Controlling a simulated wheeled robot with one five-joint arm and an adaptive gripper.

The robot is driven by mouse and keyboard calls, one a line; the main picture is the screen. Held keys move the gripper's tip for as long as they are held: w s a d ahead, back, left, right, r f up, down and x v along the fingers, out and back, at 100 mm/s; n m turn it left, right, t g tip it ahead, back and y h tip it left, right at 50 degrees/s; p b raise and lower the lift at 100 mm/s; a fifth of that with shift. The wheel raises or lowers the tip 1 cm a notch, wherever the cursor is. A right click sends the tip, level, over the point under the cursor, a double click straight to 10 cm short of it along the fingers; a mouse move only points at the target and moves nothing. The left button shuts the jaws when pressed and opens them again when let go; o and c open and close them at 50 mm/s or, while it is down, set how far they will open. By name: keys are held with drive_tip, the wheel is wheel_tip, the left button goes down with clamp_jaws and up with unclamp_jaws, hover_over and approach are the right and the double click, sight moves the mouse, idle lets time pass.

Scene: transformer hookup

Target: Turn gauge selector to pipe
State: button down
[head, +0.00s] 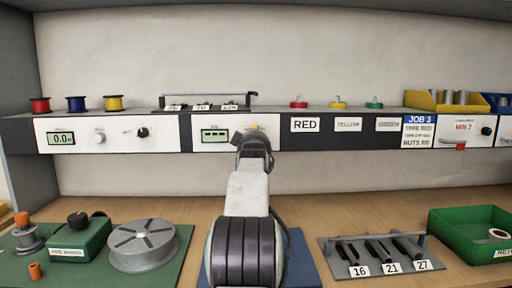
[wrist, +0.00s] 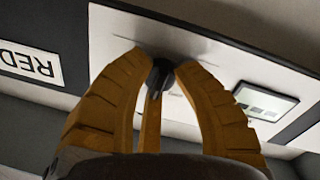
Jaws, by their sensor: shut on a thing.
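A dark knob (wrist: 159,80) with a pale pointer line sits on the white middle panel (wrist: 120,30), and I take it to be the gauge selector. In the wrist view my gripper's orange-brown fingers (wrist: 162,64) are closed around it, one on each side. The pointer line runs toward the bottom of this view. Position labels around the knob are not readable. In the head view my gripper (head: 254,133) reaches the middle panel right of its small display (head: 215,135), and my arm hides the knob. The display also shows in the wrist view (wrist: 265,102).
A left panel (head: 110,142) has a 0.0 display and two knobs. RED (head: 305,125) and YELLOW labels lie right of the middle panel. A rack of dark tools (head: 375,250), a green bin (head: 470,240) and a grey reel (head: 143,245) stand on the bench below.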

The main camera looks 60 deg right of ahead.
drive_tip(key=shift+w+a+r+n, duration=0.1)
drive_tip(key=shift+r+n, duration=0.15)
drive_tip(key=shift+n, duration=0.25)
drive_tip(key=c, duration=1.4)
unclamp_jaws()
drive_tip(key=o, duration=0.5)
drive_tip(key=shift+f, duration=0.15)
drive_tip(key=shift+v, duration=6)
drive_tip(key=shift+f, duration=0.1)
